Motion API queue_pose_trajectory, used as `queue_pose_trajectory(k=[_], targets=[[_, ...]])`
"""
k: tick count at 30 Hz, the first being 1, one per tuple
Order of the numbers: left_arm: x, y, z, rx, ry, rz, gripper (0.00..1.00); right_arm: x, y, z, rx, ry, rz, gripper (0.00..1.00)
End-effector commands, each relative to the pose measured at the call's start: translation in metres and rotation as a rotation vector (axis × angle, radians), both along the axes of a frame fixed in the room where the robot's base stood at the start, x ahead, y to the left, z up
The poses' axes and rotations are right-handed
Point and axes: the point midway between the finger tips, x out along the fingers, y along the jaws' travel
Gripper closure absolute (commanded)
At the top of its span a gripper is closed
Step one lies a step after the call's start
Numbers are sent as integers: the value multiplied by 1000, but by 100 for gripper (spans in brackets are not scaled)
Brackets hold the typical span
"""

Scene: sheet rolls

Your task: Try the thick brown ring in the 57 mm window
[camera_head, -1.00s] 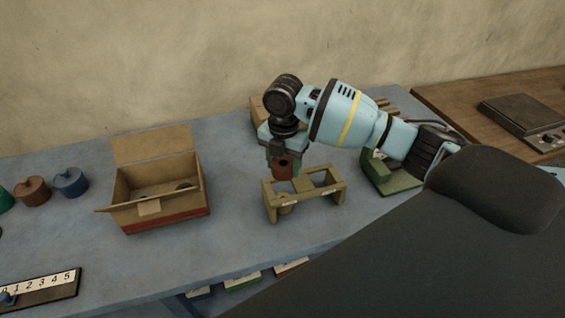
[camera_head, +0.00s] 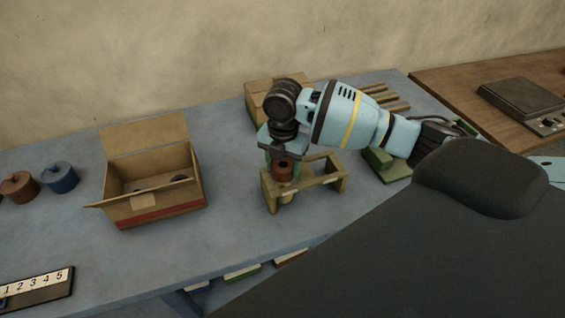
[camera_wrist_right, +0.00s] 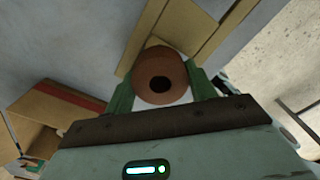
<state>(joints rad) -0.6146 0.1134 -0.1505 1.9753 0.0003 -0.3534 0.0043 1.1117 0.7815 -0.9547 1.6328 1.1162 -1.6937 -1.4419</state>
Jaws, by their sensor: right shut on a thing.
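The thick brown ring (camera_head: 283,171) is in my right gripper (camera_head: 282,162), which points down and is shut on it. The olive gauge stand (camera_head: 333,183) has two windows. The ring is at the left window; whether it is inside the opening or just above it cannot be told. In the right wrist view the ring (camera_wrist_right: 148,96) sits between the green fingers, its dark hole facing the camera, with part of the stand (camera_wrist_right: 190,28) behind it. The window size marking is not readable. My left gripper is out of view.
An open cardboard box (camera_head: 150,207) with dark round items inside stands left of the stand. A brown (camera_head: 18,187) and a blue (camera_head: 60,178) slotted piece lie farther left. A closed carton (camera_head: 259,93) is behind my arm. Bare blue bench lies between box and stand.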

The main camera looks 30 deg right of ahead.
Motion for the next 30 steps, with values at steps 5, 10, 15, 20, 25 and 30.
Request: queue_pose_trajectory(k=[5, 10, 15, 20, 25, 30], targets=[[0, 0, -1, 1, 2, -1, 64, 0, 0, 1, 1, -1, 0, 68], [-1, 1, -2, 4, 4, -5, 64, 0, 0, 0, 0, 0, 1, 68], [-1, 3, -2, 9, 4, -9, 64, 0, 0, -1, 1, -1, 1, 68], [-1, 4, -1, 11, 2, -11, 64, 0, 1, -4, 1, -1, 1, 68], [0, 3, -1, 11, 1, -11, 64, 0, 1, -6, 0, 0, 1, 68], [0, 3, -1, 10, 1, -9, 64, 0, 1, -6, 0, 0, 1, 68]])
